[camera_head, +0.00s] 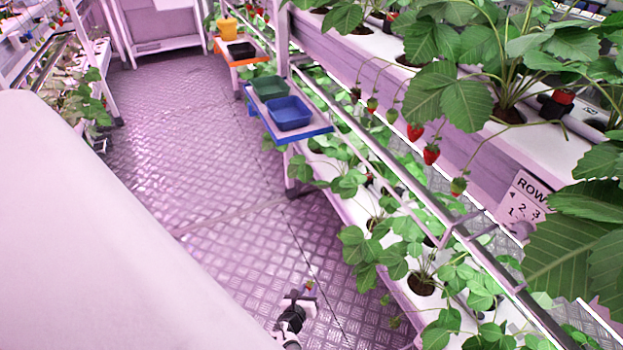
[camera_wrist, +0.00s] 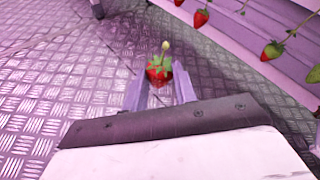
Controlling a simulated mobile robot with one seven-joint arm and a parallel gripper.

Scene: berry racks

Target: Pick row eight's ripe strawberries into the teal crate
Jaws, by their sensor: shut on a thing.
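My gripper (camera_head: 299,297) is low over the aisle floor in the head view. In the wrist view its two fingers (camera_wrist: 160,92) are closed on a red strawberry (camera_wrist: 158,74) with green leaves and a pale stem tip. Red strawberries (camera_head: 415,132) (camera_head: 431,154) hang from the upper white gutter, beside a greener one (camera_head: 458,187). The wrist view also shows a hanging red berry (camera_wrist: 201,18) and a partly green one (camera_wrist: 272,50). A dark green-teal crate (camera_head: 270,87) sits on the rack-side shelf, behind a blue crate (camera_head: 289,113). Their insides look empty.
Lower gutters with leafy plants (camera_head: 422,284) run beneath the upper row. A metal rail (camera_head: 395,170) runs along the rack. A row sign (camera_head: 524,200) is partly hidden by leaves. The aisle floor (camera_head: 180,130) is clear.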

